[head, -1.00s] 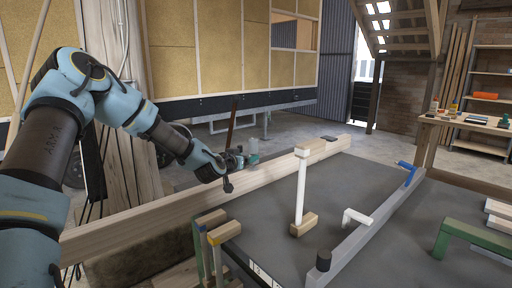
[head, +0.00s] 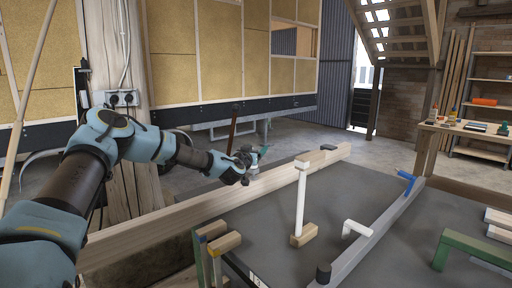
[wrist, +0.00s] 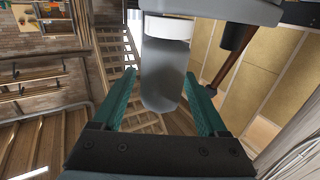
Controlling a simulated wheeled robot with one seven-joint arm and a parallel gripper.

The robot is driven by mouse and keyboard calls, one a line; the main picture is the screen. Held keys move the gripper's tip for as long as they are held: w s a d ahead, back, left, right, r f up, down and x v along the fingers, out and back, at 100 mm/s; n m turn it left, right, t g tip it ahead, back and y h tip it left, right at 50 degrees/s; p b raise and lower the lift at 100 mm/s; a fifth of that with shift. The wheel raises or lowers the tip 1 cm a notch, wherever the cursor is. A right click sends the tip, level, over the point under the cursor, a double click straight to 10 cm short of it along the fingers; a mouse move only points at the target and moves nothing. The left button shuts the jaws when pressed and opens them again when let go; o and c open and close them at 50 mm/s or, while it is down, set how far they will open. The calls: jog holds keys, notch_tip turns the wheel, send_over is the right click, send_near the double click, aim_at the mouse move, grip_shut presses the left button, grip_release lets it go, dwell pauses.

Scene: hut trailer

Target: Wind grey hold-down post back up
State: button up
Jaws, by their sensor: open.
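In the wrist view, a smooth grey cylinder with a white collar (wrist: 164,70), seemingly the hold-down post, lies between the teal fingers of my gripper (wrist: 160,102). It comes from a grey body (wrist: 225,10) at the top edge, and that picture is upside down. The fingers stand open on both sides, with gaps. A brown rod (wrist: 232,62) with a dark end is beside it.
A timber beam (head: 190,210) runs across a dark table (head: 270,245). A white upright (head: 300,200) on a wood block, a grey rail (head: 365,230) with a blue end, and a green bracket (head: 475,246) stand to the right. A workbench (head: 465,128) is behind.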

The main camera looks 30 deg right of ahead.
jog(key=shift+w+d, duration=0.3)
grip_shut()
dwell(0.6)
